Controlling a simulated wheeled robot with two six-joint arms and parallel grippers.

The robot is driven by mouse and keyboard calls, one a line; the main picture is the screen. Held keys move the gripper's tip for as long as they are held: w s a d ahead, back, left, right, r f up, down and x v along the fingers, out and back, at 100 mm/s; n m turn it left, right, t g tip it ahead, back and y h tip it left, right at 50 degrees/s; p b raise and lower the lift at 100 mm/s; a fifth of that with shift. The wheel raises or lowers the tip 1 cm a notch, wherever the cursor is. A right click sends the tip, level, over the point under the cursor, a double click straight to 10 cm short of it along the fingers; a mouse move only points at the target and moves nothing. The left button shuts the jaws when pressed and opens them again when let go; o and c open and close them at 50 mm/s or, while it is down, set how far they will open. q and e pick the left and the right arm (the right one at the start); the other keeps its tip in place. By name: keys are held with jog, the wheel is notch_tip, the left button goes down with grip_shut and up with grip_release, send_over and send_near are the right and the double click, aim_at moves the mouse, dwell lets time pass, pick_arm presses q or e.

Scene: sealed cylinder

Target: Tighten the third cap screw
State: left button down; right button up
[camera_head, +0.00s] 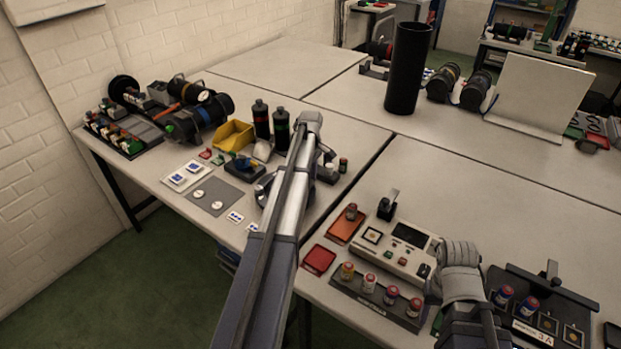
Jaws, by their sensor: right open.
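A dark cylinder assembly (198,118) with round end pieces lies on the far left bench, beside the wall. Single cap screws are too small to make out on it. My left arm reaches up across the middle of the view over that bench; its jaws are hidden behind its own links. My right gripper (447,283) is low over the front right bench, between the control box (402,238) and the dark fixture with blue-and-red containers (527,308). It is open; nothing shows held in it, though its fingertips are mostly hidden.
Two dark bottles (280,130), a yellow bin (233,136) and a grey mat (212,196) stand near my left arm. A rack of small jars (378,303) and red trays (318,260) lie left of my right gripper. A tall black tube (408,70) stands farther back.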

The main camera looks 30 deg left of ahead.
pick_arm(q)
jog(key=m, duration=0.6)
jog(key=shift+w, duration=0.1)
jog(key=m, duration=0.6)
jog(key=shift+m, duration=0.4)
jog(key=m, duration=1.1)
jog(key=shift+a+m, duration=0.1)
jog(key=shift+m, duration=0.2)
jog(key=c, duration=0.6)
grip_release()
jog(key=shift+r, duration=0.2)
pick_arm(e)
jog(key=shift+r, duration=0.2)
